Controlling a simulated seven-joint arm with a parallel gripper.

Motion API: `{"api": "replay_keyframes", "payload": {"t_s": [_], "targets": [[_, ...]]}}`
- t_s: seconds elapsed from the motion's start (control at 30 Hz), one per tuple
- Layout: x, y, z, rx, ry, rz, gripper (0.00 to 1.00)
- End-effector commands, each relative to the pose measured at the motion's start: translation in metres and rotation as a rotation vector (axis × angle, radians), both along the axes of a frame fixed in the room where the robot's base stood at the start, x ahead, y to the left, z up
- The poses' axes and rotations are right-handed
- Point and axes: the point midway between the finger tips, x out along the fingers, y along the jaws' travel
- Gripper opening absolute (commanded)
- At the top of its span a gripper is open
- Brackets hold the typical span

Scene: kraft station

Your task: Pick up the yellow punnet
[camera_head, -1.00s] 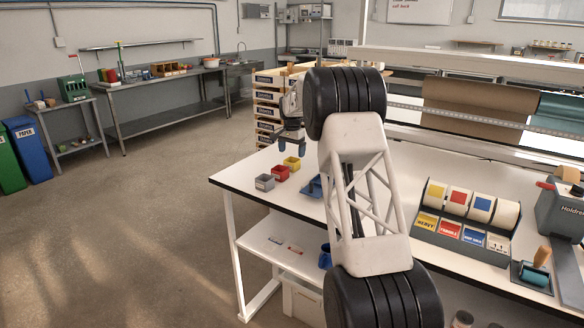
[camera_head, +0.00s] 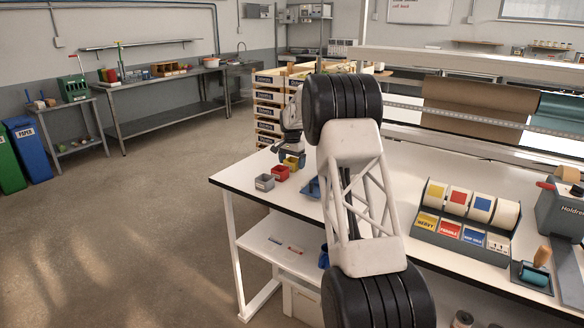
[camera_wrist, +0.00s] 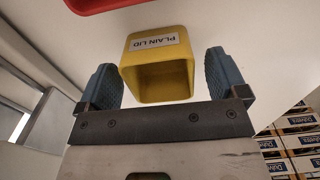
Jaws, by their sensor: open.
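The yellow punnet (camera_head: 292,162) stands on the white table near its far left corner, partly hidden by my gripper (camera_head: 292,154) in the head view. In the wrist view the yellow punnet (camera_wrist: 157,64) is an open, empty square box with a "PLAIN LID" label on one wall. My gripper (camera_wrist: 164,82) is open, with one blue finger on each side of the punnet.
A red punnet (camera_head: 280,173) and a grey punnet (camera_head: 265,182) stand in a row with the yellow one toward the table's left front. A blue item (camera_head: 312,188) lies to the right. Stacked crates (camera_head: 268,105) stand behind the table.

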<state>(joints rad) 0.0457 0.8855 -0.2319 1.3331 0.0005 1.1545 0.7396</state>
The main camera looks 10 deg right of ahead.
Motion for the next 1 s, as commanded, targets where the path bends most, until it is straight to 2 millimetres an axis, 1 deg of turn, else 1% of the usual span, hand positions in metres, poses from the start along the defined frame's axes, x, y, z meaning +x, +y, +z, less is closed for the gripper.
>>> {"api": "replay_keyframes", "payload": {"t_s": [0.5, 0.53, 0.8, 0.9, 1.0], "targets": [[0.0000, 0.0000, -0.0002, 0.000, 0.000, 0.000, 0.92], [0.0000, 0.0000, -0.0003, 0.000, 0.000, 0.000, 0.90], [0.0000, 0.0000, -0.0002, 0.000, 0.000, 0.000, 0.49], [0.0000, 0.0000, -0.0002, 0.000, 0.000, 0.000, 0.35], [0.0000, 0.0000, -0.0002, 0.000, 0.000, 0.000, 0.35]]}}
